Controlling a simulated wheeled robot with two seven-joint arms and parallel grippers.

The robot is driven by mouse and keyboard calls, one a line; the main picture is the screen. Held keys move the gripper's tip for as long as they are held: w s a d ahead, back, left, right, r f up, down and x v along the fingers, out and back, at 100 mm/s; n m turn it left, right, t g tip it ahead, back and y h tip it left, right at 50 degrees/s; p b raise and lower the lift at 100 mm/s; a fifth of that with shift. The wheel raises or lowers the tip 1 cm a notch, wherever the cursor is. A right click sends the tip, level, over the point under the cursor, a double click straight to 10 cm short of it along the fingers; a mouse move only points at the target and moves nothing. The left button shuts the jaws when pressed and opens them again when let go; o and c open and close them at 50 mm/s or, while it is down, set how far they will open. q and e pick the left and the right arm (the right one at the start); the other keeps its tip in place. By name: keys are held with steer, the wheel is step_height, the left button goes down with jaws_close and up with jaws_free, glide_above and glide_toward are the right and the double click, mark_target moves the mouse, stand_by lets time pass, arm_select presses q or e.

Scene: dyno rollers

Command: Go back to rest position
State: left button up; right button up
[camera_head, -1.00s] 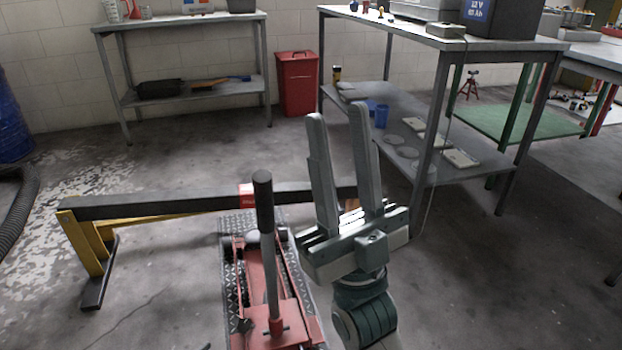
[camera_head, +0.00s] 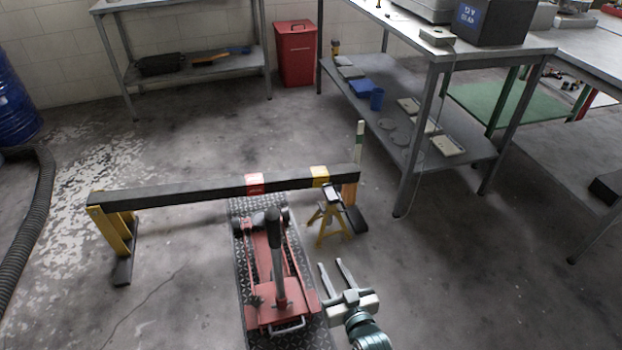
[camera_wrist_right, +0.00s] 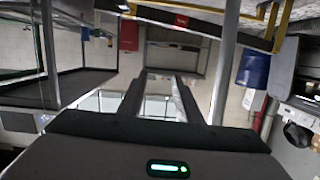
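My right gripper (camera_head: 330,262) shows at the lower middle of the head view, just right of the red floor jack (camera_head: 284,316). Its two fingers are parallel and apart, with nothing between them. The right wrist view also shows these fingers (camera_wrist_right: 160,80) spread and empty. The jack's upright handle (camera_head: 274,248) is left of the gripper, with a gap between them in the picture. My left gripper is not in the head view.
A long dark beam (camera_head: 210,193) crosses behind the jack, with a yellow stand (camera_head: 325,222) near its right end. A shelved workbench (camera_head: 470,133) stands at the right. A red bin (camera_head: 296,56) and a shelf (camera_head: 190,70) are at the back.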

arm_select(q)
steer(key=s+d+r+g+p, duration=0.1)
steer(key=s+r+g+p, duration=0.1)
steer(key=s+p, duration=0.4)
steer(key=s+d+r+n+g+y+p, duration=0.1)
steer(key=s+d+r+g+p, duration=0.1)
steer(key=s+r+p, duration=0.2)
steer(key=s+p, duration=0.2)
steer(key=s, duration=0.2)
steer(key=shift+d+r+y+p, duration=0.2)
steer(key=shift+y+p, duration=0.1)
steer(key=shift+p, duration=0.1)
arm_select(e)
steer(key=s+d+f+g+h, duration=0.1)
steer(key=s+d+f+g, duration=0.2)
steer(key=s+f, duration=0.3)
steer(key=s+d+f+g+h, duration=0.1)
steer(key=s+d+f+g, duration=0.2)
steer(key=s, duration=1.1)
steer(key=s+d+f+m+g+h, duration=0.1)
steer(key=s+d+f+g, duration=0.2)
steer(key=s+d+f, duration=0.4)
steer(key=s+f, duration=0.3)
steer(key=shift+d+g+h, duration=0.25)
steer(key=shift+g+h, duration=0.05)
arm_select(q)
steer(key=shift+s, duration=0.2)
arm_select(e)
steer(key=shift+s, duration=0.1)
